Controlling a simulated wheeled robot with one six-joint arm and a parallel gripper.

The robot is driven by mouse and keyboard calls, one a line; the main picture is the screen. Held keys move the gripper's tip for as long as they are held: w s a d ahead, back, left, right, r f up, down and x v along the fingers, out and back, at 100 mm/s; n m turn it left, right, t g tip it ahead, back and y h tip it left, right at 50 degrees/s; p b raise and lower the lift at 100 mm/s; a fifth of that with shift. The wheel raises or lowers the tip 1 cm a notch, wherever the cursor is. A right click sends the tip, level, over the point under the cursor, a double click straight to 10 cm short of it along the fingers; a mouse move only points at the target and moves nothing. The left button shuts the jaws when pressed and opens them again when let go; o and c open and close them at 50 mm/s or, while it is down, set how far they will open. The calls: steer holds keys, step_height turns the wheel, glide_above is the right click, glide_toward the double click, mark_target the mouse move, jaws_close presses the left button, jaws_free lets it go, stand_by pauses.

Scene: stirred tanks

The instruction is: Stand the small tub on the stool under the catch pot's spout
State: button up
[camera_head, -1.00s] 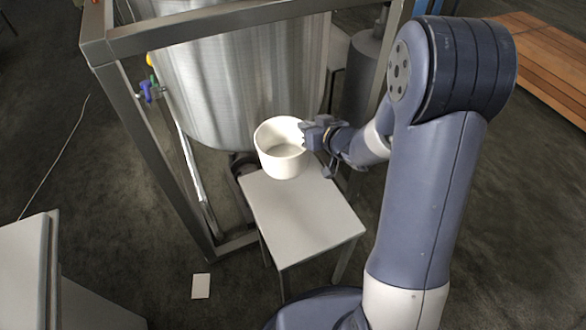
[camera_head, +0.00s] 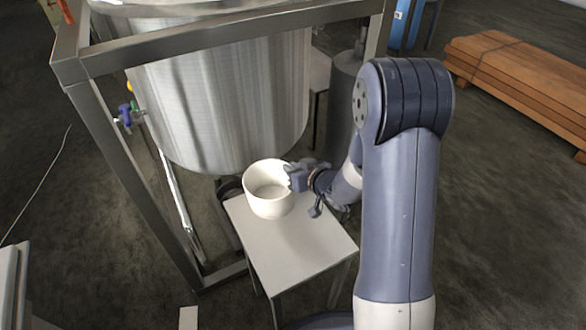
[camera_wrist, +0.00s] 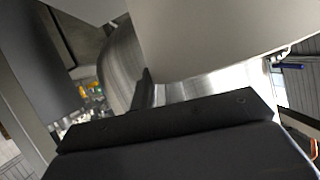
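The small tub (camera_head: 268,205) is white, round and upright. It is at the far left part of the pale square stool top (camera_head: 300,250); I cannot tell whether its base touches the stool. My gripper (camera_head: 292,177) is at the tub's right side and appears shut on its wall. In the wrist view the tub's pale wall (camera_wrist: 215,35) fills the top, close to the dark gripper (camera_wrist: 165,125). A large steel tank (camera_head: 220,90) hangs in a frame behind the tub. I cannot make out the catch pot's spout; a grey cylinder (camera_head: 342,105) stands behind my arm.
The steel frame's post (camera_head: 135,180) stands left of the stool. A blue and green valve (camera_head: 128,113) is on the tank's left side. Stacked timber (camera_head: 520,85) lies at the right. A pale cabinet edge (camera_head: 12,285) is at the lower left. Floor between is mostly clear.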

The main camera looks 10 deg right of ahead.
steer(key=o, duration=0.3)
steer(key=p+v, duration=0.3)
steer(key=v, duration=0.9)
stand_by(1.2)
